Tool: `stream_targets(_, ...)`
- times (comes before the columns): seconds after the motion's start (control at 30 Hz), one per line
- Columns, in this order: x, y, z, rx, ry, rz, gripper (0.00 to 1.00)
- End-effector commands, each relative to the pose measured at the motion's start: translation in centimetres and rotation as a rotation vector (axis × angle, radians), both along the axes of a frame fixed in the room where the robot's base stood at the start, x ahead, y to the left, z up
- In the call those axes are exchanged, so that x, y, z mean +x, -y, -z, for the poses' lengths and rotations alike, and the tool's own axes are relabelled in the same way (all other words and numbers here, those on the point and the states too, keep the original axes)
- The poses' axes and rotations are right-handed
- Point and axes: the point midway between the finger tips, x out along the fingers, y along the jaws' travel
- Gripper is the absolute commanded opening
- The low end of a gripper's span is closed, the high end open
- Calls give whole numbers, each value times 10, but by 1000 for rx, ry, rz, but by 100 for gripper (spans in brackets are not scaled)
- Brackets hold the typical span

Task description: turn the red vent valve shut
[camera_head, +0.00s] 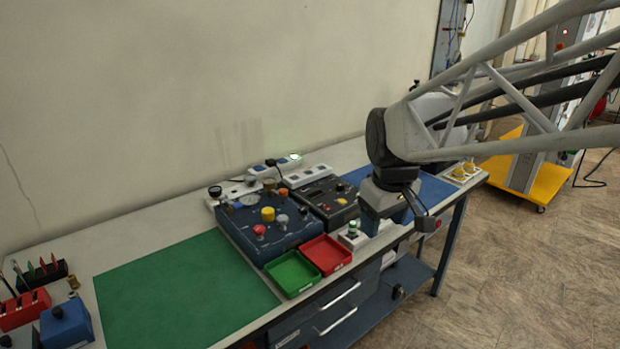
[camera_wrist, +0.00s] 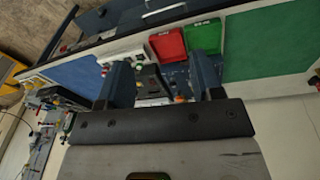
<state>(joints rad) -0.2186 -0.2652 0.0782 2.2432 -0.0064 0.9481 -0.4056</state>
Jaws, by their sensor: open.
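The red vent valve (camera_head: 260,231) is a small red knob on the front left of the top of a blue panel box (camera_head: 240,237). A larger yellow knob (camera_head: 268,214) and a grey knob (camera_head: 282,220) stand beside it. My gripper (camera_head: 396,220) is open and empty, to the right of the box and apart from the valve. In the wrist view the two fingers of my gripper (camera_wrist: 163,72) are spread, with part of the blue box (camera_wrist: 177,77) showing between them. I cannot pick out the red valve there.
A green tray (camera_head: 292,274) and a red tray (camera_head: 327,254) lie in front of the box. A dark instrument box (camera_head: 325,200) stands right of it. A small white unit with a green button (camera_head: 352,236) is near my gripper. The green mat (camera_head: 185,290) is clear.

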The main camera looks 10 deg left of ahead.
Motion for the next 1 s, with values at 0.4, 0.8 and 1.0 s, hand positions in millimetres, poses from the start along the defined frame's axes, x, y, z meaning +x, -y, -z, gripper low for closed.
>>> stream_targets(0.4, 77, -79, 17, -31, -38, -286, 60)
stream_targets(0.8, 137, -169, 49, -57, -70, -561, 60)
stream_targets(1.0, 162, -218, 71, -68, -88, -699, 60)
